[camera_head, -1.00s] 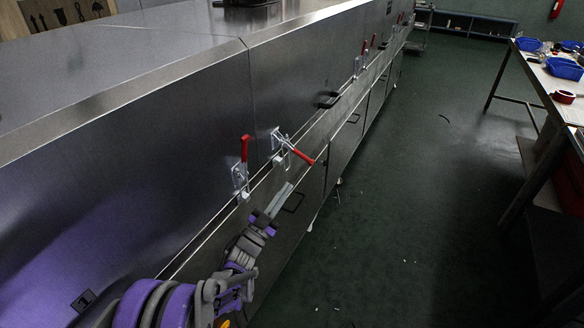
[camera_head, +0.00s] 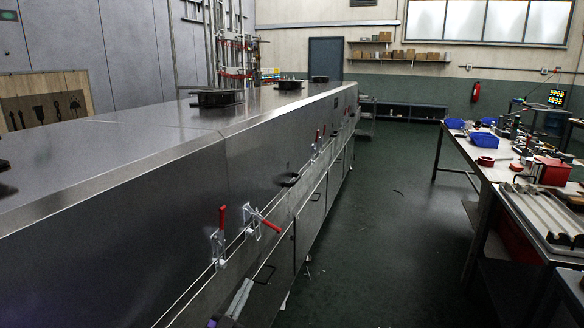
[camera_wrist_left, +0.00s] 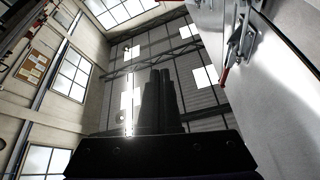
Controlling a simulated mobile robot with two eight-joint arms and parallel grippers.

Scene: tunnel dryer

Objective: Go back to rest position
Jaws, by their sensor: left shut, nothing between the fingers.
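My left gripper (camera_head: 243,287) shows at the bottom of the head view, close beside the dryer's side panel and below the toggle clamps. In the left wrist view its dark fingers (camera_wrist_left: 161,97) are together, with nothing between them, and point up toward the ceiling. The steel tunnel dryer (camera_head: 150,215) fills the left half of the head view. One toggle clamp (camera_head: 221,222) has its red handle upright. The clamp beside it (camera_head: 258,219) has its red handle slanting down to the right. My right gripper is not in view.
A workbench (camera_head: 459,147) with blue bins (camera_head: 484,139), a red box (camera_head: 553,171) and a metal tray stands on the right. The dark green floor (camera_head: 385,230) between dryer and bench is mostly clear. More clamps line the dryer farther back.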

